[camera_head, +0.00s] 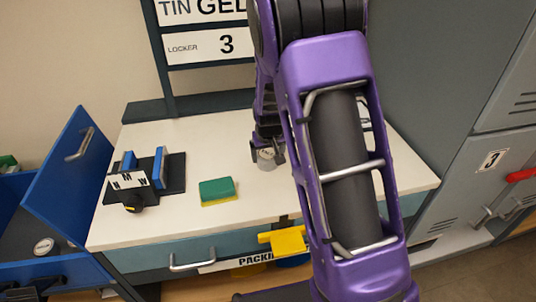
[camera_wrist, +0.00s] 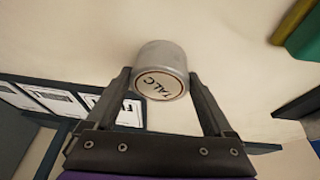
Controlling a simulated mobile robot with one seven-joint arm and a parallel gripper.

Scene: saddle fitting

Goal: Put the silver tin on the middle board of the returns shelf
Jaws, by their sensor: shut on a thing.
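A silver tin (camera_head: 267,161) is at the far part of the white tabletop, partly hidden by my arm. In the wrist view the same tin (camera_wrist: 160,56) shows a round end lettered "TALC". My gripper (camera_wrist: 163,78) is shut on it, with one dark finger at each side. I cannot tell whether the tin touches the tabletop. I cannot make out the returns shelf or its middle board in either view.
On the white table (camera_head: 165,222) are a green and yellow sponge (camera_head: 218,190) and a black stand with blue uprights (camera_head: 160,168). A blue bin with a raised lid (camera_head: 70,165) is at left. Grey lockers (camera_head: 500,160) stand at right. A yellow piece (camera_head: 284,241) shows at the table's front.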

